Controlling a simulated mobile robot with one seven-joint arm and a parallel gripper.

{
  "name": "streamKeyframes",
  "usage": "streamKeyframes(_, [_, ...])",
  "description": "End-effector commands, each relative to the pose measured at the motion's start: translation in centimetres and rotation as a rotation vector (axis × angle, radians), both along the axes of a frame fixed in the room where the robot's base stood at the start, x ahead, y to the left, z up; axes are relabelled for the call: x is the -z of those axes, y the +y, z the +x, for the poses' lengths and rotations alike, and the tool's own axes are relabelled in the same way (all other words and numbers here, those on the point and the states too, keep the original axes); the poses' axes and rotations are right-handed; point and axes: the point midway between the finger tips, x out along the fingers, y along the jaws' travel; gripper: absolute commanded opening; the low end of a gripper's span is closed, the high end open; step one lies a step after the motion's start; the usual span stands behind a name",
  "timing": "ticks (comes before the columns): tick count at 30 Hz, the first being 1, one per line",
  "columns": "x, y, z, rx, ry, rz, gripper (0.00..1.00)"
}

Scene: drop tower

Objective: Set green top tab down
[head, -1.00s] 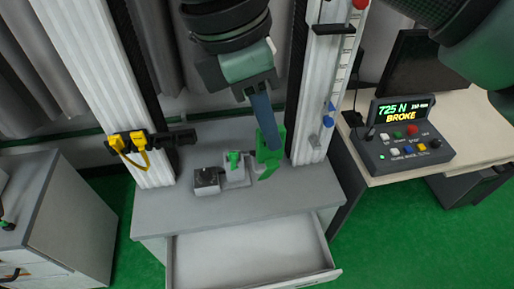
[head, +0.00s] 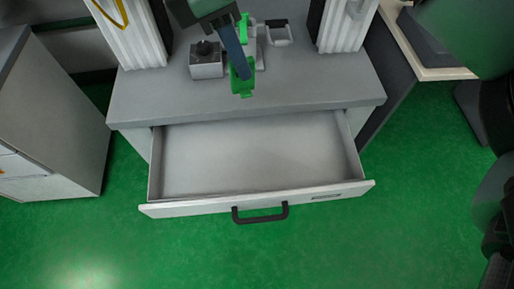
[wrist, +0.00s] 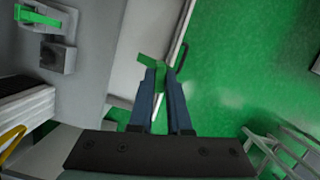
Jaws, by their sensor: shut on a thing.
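My gripper (head: 243,76) has long blue fingers that point down and are shut on the green top tab (head: 243,85). In the wrist view the tab (wrist: 151,61) sticks out past the fingertips (wrist: 161,72), with the open drawer (wrist: 138,45) behind it. In the head view the tab appears over the front part of the grey bench top (head: 290,90), in front of the test fixture. I cannot tell its exact height. Another green piece (head: 243,28) sits on the fixture, partly behind my gripper; it also shows in the wrist view (wrist: 38,16).
The open drawer (head: 250,150) below the bench looks empty; its black handle (head: 260,214) faces the front. A grey block with a dark knob (head: 206,62) stands left of the fixture. White columns (head: 345,28) rise at both sides. A grey cabinet (head: 50,120) stands at left.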

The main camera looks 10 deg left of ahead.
Motion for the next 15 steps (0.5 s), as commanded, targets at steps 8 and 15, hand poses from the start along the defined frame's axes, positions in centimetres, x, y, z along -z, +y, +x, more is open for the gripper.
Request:
streamKeyframes(8, [10.7, 1.9, 0.4, -0.049, 0.0, -0.001, 0.0])
streamKeyframes(15, [18.4, 3.5, 0.6, -0.089, -0.001, -0.004, 0.0])
